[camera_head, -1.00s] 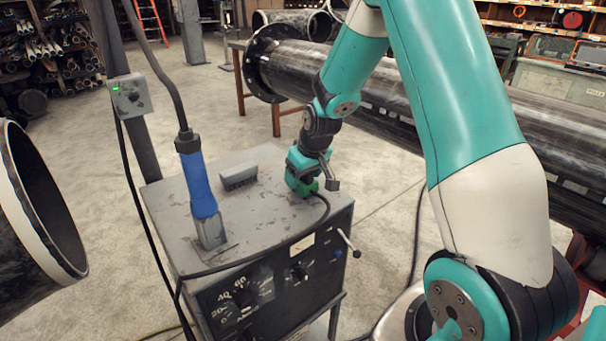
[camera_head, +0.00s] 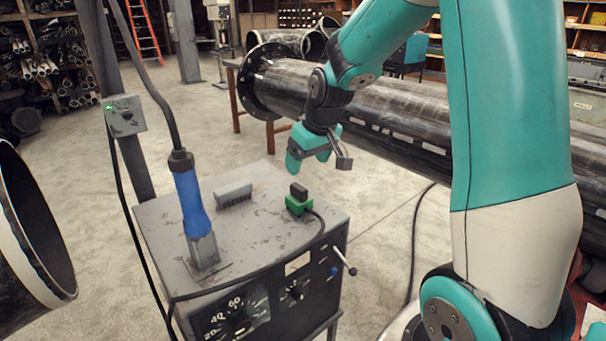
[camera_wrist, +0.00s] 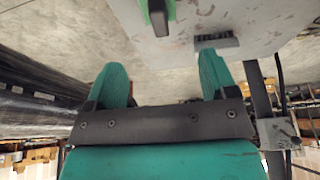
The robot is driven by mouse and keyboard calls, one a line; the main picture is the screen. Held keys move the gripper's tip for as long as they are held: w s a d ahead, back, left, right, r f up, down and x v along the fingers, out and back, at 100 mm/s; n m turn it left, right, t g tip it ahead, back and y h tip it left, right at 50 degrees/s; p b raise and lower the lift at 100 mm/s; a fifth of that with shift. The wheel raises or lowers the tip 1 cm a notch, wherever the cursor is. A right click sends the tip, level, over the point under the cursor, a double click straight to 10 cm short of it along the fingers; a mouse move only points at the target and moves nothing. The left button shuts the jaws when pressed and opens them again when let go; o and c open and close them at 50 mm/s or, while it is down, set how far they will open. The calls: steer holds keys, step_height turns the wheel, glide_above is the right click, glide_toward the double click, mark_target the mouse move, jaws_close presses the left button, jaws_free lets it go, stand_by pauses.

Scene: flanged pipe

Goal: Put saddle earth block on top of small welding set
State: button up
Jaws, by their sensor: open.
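The saddle earth block (camera_head: 299,204) is a small green piece with a dark upright grip and a cable running from it. It rests on the right part of the top of the small welding set (camera_head: 265,190), a worn grey box with dials on its front. The block also shows at the top of the wrist view (camera_wrist: 158,14). My gripper (camera_head: 304,165) is above and slightly behind the block, apart from it. In the wrist view its two teal fingers (camera_wrist: 162,80) are spread, with nothing between them.
A blue-handled tool (camera_head: 195,205) stands upright on the set's left side. A grey brush-like block (camera_head: 233,194) lies near the set's back edge. A flanged pipe (camera_head: 390,112) runs behind my arm. A post with a switch box (camera_head: 124,115) stands at left.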

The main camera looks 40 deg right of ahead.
steer(key=s+a+r+n+g+y, duration=0.1)
steer(key=s+a+r+n, duration=0.1)
steer(key=s+a, duration=0.35)
steer(key=s+a+r+n+y, duration=0.1)
steer(key=s+a+r, duration=0.15)
steer(key=a, duration=0.65)
steer(key=s+a+n+g+y, duration=0.1)
steer(key=s+a+n, duration=0.1)
steer(key=s+a, duration=0.3)
steer(key=s+a+n+g+y, duration=0.1)
steer(key=s+a, duration=0.4)
steer(key=s, duration=0.6)
steer(key=shift+s+r+n+g, duration=0.15)
steer(key=shift+r+n+g, duration=0.15)
steer(key=shift+n+g, duration=0.15)
steer(key=shift+c, duration=0.3)
